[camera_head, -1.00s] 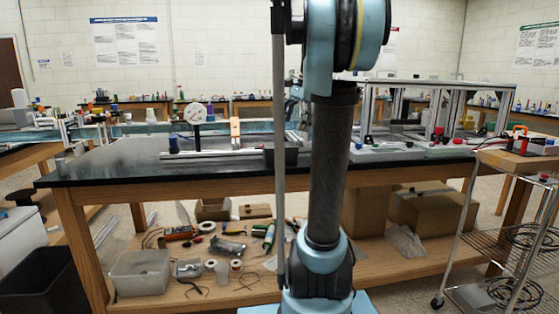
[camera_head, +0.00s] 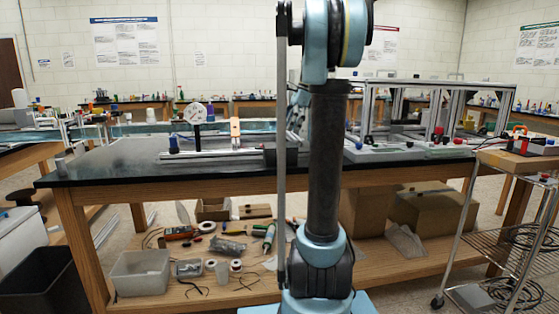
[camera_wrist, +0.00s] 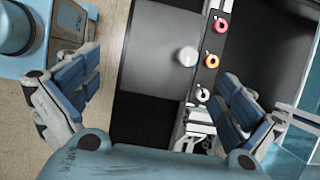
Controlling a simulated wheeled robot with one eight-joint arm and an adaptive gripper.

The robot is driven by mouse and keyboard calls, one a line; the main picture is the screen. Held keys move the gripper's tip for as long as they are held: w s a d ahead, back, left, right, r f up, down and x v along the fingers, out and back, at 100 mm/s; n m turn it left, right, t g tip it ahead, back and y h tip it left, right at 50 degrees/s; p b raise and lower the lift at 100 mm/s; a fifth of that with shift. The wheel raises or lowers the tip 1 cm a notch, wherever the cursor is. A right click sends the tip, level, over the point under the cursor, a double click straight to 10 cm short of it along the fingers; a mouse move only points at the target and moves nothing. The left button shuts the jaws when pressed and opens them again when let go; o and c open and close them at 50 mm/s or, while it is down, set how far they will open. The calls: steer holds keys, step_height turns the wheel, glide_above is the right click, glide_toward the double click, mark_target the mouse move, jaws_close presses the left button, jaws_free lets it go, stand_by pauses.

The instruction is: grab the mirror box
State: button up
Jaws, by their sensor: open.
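I cannot clearly tell which thing is the mirror box. A dark box (camera_head: 269,156) sits at the right end of the metal rail (camera_head: 215,156) on the black table, partly hidden behind my arm; it may be the mirror box. My gripper (camera_wrist: 158,85) is open and empty in the wrist view, its blue-padded fingers wide apart above the table. Between and below them are a white round knob (camera_wrist: 187,56) and a rail strip with coloured rings (camera_wrist: 211,61). A white metal part (camera_wrist: 198,128) lies near the right finger. In the head view my gripper is mostly hidden behind my arm.
A metal extrusion frame (camera_head: 440,86) stands at the right of the table. A wire cart (camera_head: 515,160) stands further right. Boxes and tools lie on the lower shelf (camera_head: 200,270).

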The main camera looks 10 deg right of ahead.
mark_target(281, 145)
steer(key=shift+x, duration=4.65)
steer(key=shift+w, duration=0.15)
steer(key=c, duration=1.2)
